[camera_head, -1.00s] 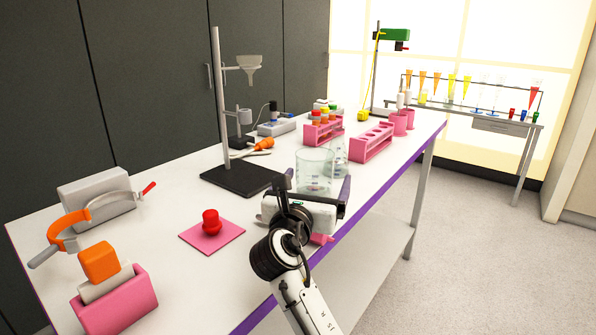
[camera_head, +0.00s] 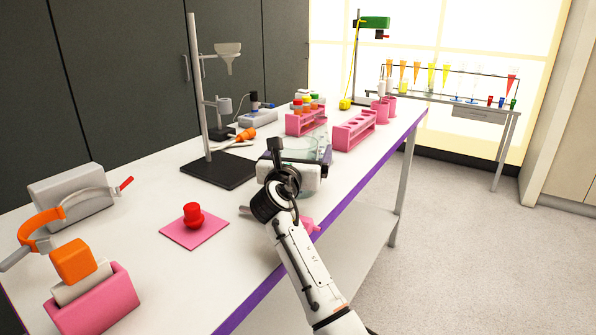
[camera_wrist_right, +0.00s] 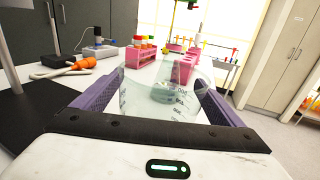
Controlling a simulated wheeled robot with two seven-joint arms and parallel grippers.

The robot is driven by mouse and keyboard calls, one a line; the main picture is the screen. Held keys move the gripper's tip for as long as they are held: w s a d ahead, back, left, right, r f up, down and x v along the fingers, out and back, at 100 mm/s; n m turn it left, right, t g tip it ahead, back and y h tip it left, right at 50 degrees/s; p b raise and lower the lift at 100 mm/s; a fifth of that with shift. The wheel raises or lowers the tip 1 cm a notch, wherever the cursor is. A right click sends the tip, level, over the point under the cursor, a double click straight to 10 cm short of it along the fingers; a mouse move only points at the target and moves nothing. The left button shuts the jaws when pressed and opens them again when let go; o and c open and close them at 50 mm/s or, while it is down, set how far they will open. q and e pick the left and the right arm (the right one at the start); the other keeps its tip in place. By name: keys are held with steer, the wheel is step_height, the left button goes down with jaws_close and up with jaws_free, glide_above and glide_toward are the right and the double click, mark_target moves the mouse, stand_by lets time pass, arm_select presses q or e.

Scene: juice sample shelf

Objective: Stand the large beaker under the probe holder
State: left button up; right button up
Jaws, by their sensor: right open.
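The large beaker (camera_head: 300,146) is clear glass with marks and stands on the white bench, its lower part hidden by my right gripper (camera_head: 298,163). In the right wrist view the beaker (camera_wrist_right: 150,98) is upright between the two purple fingers of my open right gripper (camera_wrist_right: 160,100). The fingers are on either side of it; I cannot tell whether either touches. A stand with a green head (camera_head: 375,22) and yellow cable is at the bench's far end; it may be the probe holder. My left gripper is not in view.
A clear glass vessel (camera_head: 325,150) is close behind the beaker. Pink racks (camera_head: 354,131) are beyond it. A funnel stand (camera_head: 198,100) on a black base is to the left. A red knob-like object (camera_head: 193,215) sits on a pink mat (camera_head: 178,233).

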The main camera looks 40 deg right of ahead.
steer(key=c, duration=1.3)
steer(key=shift+c, duration=0.6)
steer(key=shift+r, duration=0.1)
